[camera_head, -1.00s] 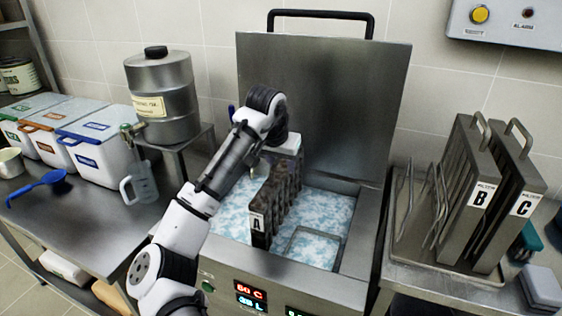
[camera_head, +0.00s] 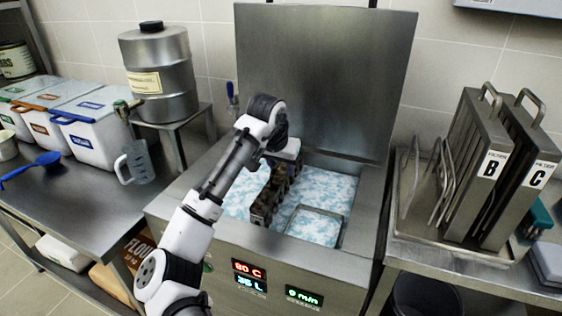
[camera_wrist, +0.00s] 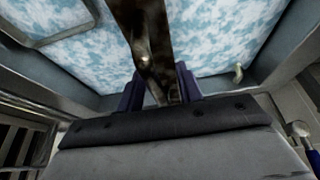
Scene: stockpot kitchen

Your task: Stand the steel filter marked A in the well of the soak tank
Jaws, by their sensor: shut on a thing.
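The filter marked A (camera_head: 266,203) is a dark, brown-stained ribbed panel. It is upright and partly sunk in the blue-white foamy liquid of the soak tank (camera_head: 375,210); its lower part and its label are hidden. My gripper (camera_wrist: 160,92) is shut on the filter's top, with a dark blue finger on each side in the wrist view, where the filter (camera_wrist: 148,40) runs away over the foam. In the head view my gripper is above the filter's far end. A rectangular metal frame (camera_head: 345,228) lies in the foam to the filter's right. I cannot tell whether the filter touches bottom.
The tank's lid (camera_head: 320,80) stands open behind. Filters B (camera_head: 483,130) and C (camera_head: 525,150) stand on a tray at right. At left are a steel drum (camera_head: 160,75), a clear jug (camera_head: 138,163), white bins (camera_head: 95,145) and a blue ladle (camera_head: 45,160).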

